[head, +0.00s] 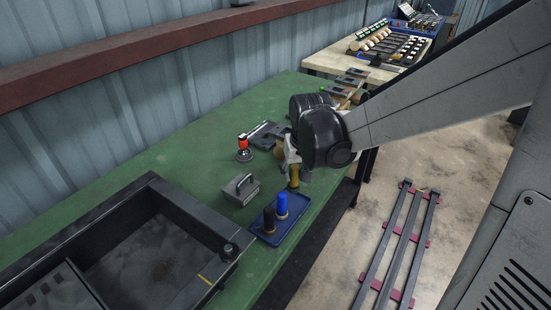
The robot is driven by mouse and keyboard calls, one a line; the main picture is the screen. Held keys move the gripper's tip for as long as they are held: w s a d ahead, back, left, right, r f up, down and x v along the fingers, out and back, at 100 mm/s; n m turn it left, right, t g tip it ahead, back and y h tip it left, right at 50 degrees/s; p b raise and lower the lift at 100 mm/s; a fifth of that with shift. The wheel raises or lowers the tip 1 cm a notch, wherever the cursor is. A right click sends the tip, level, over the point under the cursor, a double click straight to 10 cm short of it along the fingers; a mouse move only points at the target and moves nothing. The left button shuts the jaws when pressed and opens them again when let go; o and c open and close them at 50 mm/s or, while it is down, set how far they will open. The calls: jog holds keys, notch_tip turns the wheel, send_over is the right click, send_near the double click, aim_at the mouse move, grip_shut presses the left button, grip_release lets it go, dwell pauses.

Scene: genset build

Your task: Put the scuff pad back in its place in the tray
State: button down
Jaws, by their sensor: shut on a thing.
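My gripper (291,158) is over the green bench, partly hidden by my black wrist. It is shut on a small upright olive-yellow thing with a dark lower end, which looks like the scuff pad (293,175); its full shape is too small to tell. The small dark-blue tray (297,213) lies at the bench's right edge, just below the held thing in the picture. A blue cylinder (281,205) and a black cylinder (269,220) stand in the tray's left part. Whether the held thing touches the tray cannot be told.
A grey block with a handle (240,190) stands left of the tray. A red-topped item (243,147) and a dark grey fixture (267,135) lie farther back. A large dark open-topped frame (150,225) fills the near left. Green bench between them is clear.

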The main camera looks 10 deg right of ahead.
aim_at(296, 181)
jog(key=shift+f, duration=2.55)
jog(key=shift+f+b, duration=0.15)
jog(key=shift+b, duration=0.2)
jog(key=c, duration=1.5)
grip_release()
jog(key=p+v, duration=0.2)
jog(key=v, duration=1)
jog(key=s+r+t, duration=0.1)
jog(key=s, duration=0.4)
jog(key=s+r+t, duration=0.1)
jog(key=s+r, duration=0.1)
jog(key=s, duration=0.4)
jog(key=s+r+t, duration=0.2)
jog(key=s, duration=0.3)
jog(key=shift+s+a, duration=0.1)
jog(key=shift+s, duration=0.2)
